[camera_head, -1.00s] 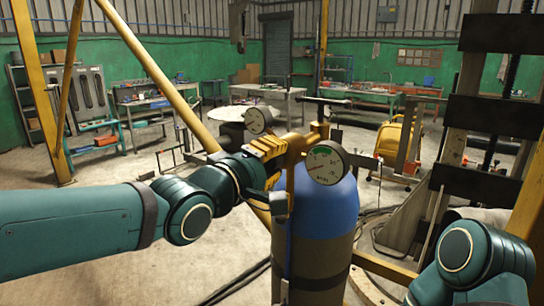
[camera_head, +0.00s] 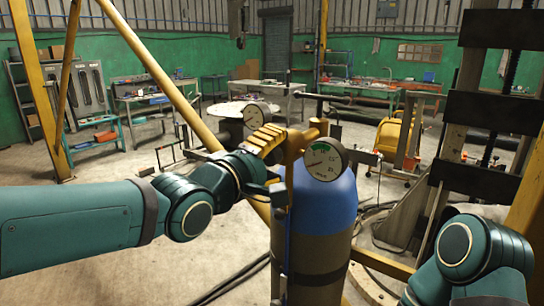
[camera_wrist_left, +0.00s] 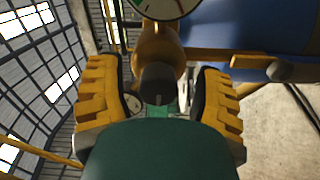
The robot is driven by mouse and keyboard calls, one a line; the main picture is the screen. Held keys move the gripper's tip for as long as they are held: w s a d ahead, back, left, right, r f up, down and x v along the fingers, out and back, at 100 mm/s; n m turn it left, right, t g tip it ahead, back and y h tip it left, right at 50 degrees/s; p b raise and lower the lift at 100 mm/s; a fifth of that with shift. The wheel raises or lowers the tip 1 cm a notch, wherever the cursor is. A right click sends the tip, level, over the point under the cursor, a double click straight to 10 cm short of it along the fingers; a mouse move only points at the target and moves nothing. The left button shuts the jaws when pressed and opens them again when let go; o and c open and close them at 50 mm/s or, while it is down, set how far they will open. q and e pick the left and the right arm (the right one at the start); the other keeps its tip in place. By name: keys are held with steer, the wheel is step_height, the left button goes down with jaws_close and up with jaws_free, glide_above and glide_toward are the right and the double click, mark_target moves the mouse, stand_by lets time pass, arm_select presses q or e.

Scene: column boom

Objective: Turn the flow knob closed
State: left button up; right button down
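The blue and grey cylinder (camera_head: 322,215) stands upright, with a yellow valve body (camera_head: 293,146) and a round gauge (camera_head: 324,160) at its top. A second gauge (camera_head: 256,115) shows behind my fingers. My left gripper (camera_head: 266,140) is at the valve's left side. In the left wrist view, a dark round knob (camera_wrist_left: 158,82) sits between the two yellow fingers, in front of the brass stem (camera_wrist_left: 157,43). Gaps show on both sides of the knob, so the gripper looks open around it. In the head view the knob is hidden behind the fingers. My right gripper is out of view.
A yellow diagonal pole (camera_head: 150,68) crosses at the left. A dark-plated wooden post (camera_head: 455,130) stands at the right. Hoses (camera_head: 235,282) lie on the floor by the cylinder. Workbenches (camera_head: 262,88) line the back, with open floor before them.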

arm_select(q)
steer(key=shift+a, duration=0.1)
steer(key=shift+s+a+r, duration=0.1)
steer(key=shift+s+a, duration=0.2)
steer(key=shift+s, duration=0.1)
steer(key=v, duration=1.1)
steer(key=shift+d, duration=0.1)
